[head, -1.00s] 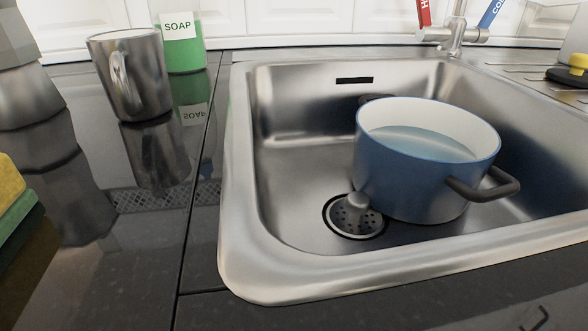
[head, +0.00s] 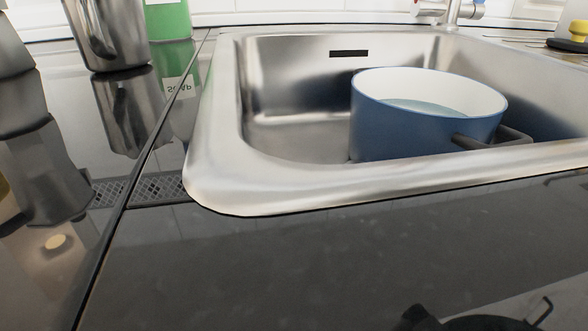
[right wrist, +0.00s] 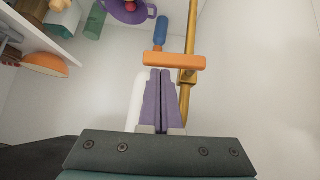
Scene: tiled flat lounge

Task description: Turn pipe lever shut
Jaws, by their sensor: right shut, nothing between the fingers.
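In the right wrist view a brass-coloured pipe (right wrist: 191,35) runs up to the top edge. An orange bar-shaped lever (right wrist: 175,62) lies crosswise at the pipe, mostly to its left. My right gripper (right wrist: 160,73) has purple fingers pressed together with nothing between them. Its tips are just below the left part of the orange lever in the picture; whether they touch it I cannot tell. A blue handle-like piece (right wrist: 160,31) shows above the lever; how it is joined is unclear. The head view shows neither pipe nor lever. My left gripper is not in view.
White walls surround the pipe. A white shelf (right wrist: 48,40) with several items, including an orange bowl (right wrist: 45,64), is at upper left. A white cylindrical thing (right wrist: 136,100) is beside the fingers. The head view shows a steel sink (head: 285,60) with a blue pot (head: 405,130).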

